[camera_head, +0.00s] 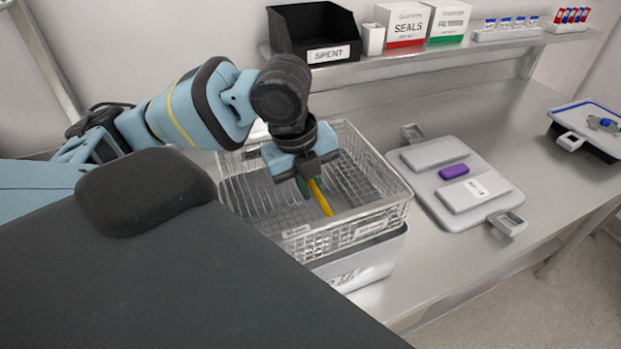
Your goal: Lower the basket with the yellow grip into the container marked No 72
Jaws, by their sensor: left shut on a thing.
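My left gripper (309,178) points down over the middle of a wire basket (372,222) and is shut on its yellow grip (321,198). The fingers hide part of the grip, and a bit of green shows beside it. The basket is about level and has small tags on its front wall. A light grey container (372,262) is directly under the basket. The basket's wall stands above the container's rim; I cannot tell whether it rests on the bottom. The container's front label is too small and slanted to read. My right gripper is not in view.
A grey lid (428,188) with a purple block (453,171) lies right of the container. A dark tray (590,143) is at the far right. A black "SPENT" bin (313,35) and boxes stand on the back shelf. My dark body covers the lower left.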

